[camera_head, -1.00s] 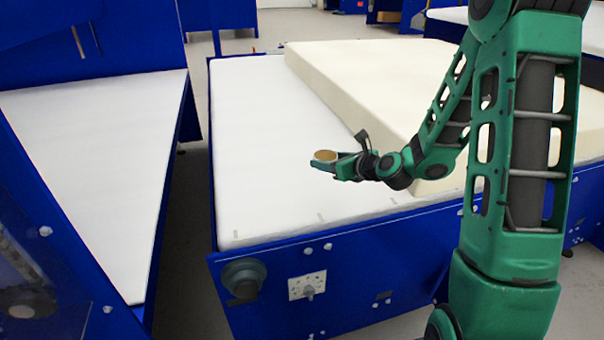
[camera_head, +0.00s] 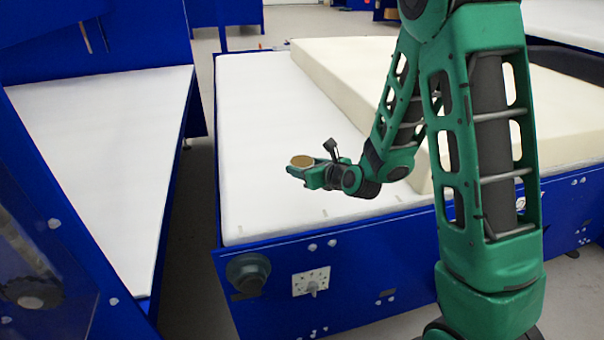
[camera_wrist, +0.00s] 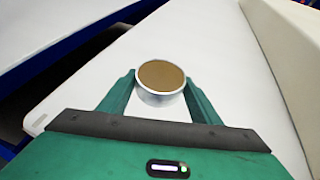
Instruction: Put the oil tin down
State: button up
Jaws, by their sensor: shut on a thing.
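The oil tin (camera_head: 302,161) is a small round tin with a tan-brown top and a silvery side. In the wrist view the tin (camera_wrist: 161,84) sits between the two green fingers of my gripper (camera_wrist: 160,92), which is shut on it. In the head view my gripper (camera_head: 304,172) holds it over the white table top (camera_head: 275,105), left of the foam slab. I cannot tell from these views how far the tin's base is above the surface. The fingers hide part of its side.
A thick cream foam slab (camera_head: 350,75) lies on the right of the table. The blue frame (camera_head: 345,265) edges the near side. A second white-topped table (camera_head: 100,140) stands left across a gap. White surface left of and behind the tin is clear.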

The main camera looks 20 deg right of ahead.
aim_at(293, 164)
jog(key=shift+w+a+r, duration=0.15)
jog(key=shift+w+a, duration=0.05)
jog(key=shift+a, duration=0.65)
jog(key=shift+w+a+r, duration=0.15)
jog(key=shift+w+a, duration=0.05)
jog(key=shift+a, duration=0.65)
jog(key=w+d+f, duration=0.1)
jog(key=d, duration=0.1)
jog(key=w+d+f, duration=0.2)
jog(key=d, duration=0.1)
jog(key=w+d+f, duration=0.2)
jog(key=shift+w+d+f, duration=0.1)
jog(key=shift+d+f, duration=0.15)
jog(key=shift+d, duration=0.05)
jog(key=shift+f, duration=2)
jog(key=shift+f, duration=0.1)
jog(key=o, duration=1.3)
